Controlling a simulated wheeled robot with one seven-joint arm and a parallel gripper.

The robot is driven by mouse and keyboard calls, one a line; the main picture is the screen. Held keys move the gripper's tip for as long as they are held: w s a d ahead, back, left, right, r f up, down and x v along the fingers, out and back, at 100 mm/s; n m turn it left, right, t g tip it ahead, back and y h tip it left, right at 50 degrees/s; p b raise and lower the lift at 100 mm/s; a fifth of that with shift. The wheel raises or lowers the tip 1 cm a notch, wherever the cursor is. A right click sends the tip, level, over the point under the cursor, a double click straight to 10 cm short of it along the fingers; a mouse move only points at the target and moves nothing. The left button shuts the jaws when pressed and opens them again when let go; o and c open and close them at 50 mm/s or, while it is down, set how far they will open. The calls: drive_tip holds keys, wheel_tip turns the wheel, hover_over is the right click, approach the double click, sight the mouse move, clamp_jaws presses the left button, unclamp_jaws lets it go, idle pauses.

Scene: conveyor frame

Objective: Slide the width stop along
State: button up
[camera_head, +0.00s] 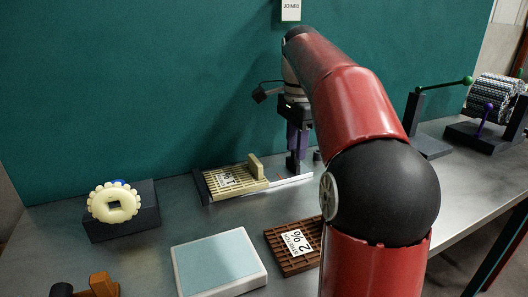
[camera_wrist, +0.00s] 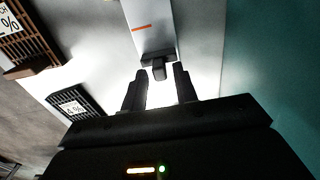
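A pale rail (camera_head: 291,181) lies on the bench below my gripper (camera_head: 298,148). I take the dark block (camera_head: 293,164) at its right part to be the width stop. In the wrist view, a white rail (camera_wrist: 147,14) with an orange mark ends at a dark block (camera_wrist: 156,57) with a small knob. My gripper (camera_wrist: 159,70) is open, its two dark fingers spread either side of the knob. Gaps show between the knob and both fingers. In the head view my gripper points down, and its fingertips are hard to tell from the block.
A cream slatted tray (camera_head: 218,183) and a beige block (camera_head: 256,167) stand left of the stop. A brown slatted tray (camera_head: 288,248) and a pale-blue-topped box (camera_head: 217,262) lie in front. A cream toothed wheel (camera_head: 102,210) is far left; a roller drum (camera_head: 494,94) is far right.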

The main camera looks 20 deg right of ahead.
drive_tip(key=shift+f, duration=0.4)
drive_tip(key=shift+c, duration=0.4)
clamp_jaws()
drive_tip(key=shift+s+a, duration=0.1)
drive_tip(key=shift+a, duration=3.9)
drive_tip(key=shift+o, duration=1.6)
unclamp_jaws()
wheel_tip(320, 180, up, 8)
